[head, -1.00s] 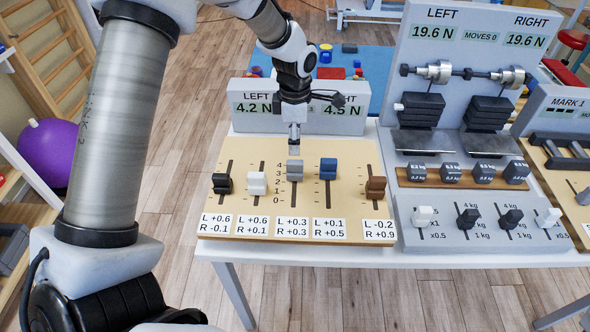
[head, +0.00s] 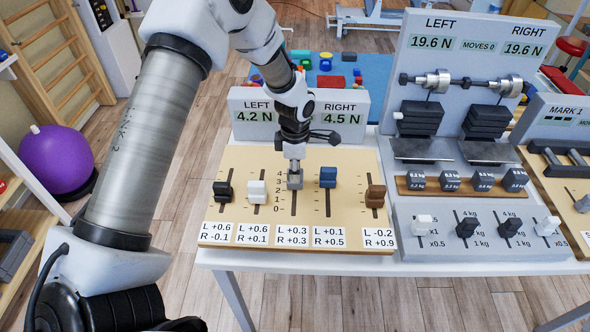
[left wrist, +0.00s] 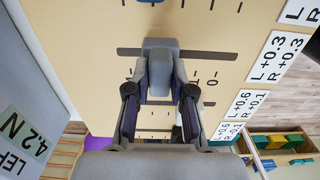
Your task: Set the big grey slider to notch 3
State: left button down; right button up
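The big grey slider (head: 295,180) is in the middle slot of the beige board (head: 235,160), near the top of its scale, around marks 3 to 4. My left gripper (head: 294,167) points down at its knob. In the left wrist view the fingers stand on both sides of the grey knob (left wrist: 160,72), along the slot. Whether they press on it is not clear. The fingers hide part of the scale; marks 1 and 0 show beside them. My right gripper is not in view.
Black (head: 223,192), white (head: 256,192), blue (head: 328,177) and brown (head: 375,196) sliders stand beside the grey one. Behind the board a display (head: 340,105) reads left 4.2 N, right 4.5 N. A weight rig (head: 470,60) stands to the right.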

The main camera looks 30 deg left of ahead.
pick_arm(q)
jog(key=shift+w+r+p, duration=0.1)
jog(key=shift+r+p, duration=0.1)
jog(key=shift+p, duration=0.25)
jog(key=shift+w+a+f, duration=0.3)
jog(key=shift+w, duration=0.05)
jog(key=c, duration=1)
grip_release()
jog(key=shift+s+d+r, duration=0.1)
jog(key=shift+r, duration=0.05)
notch_tip(320, 180, up, 12)
jog(key=shift+f, duration=0.2)
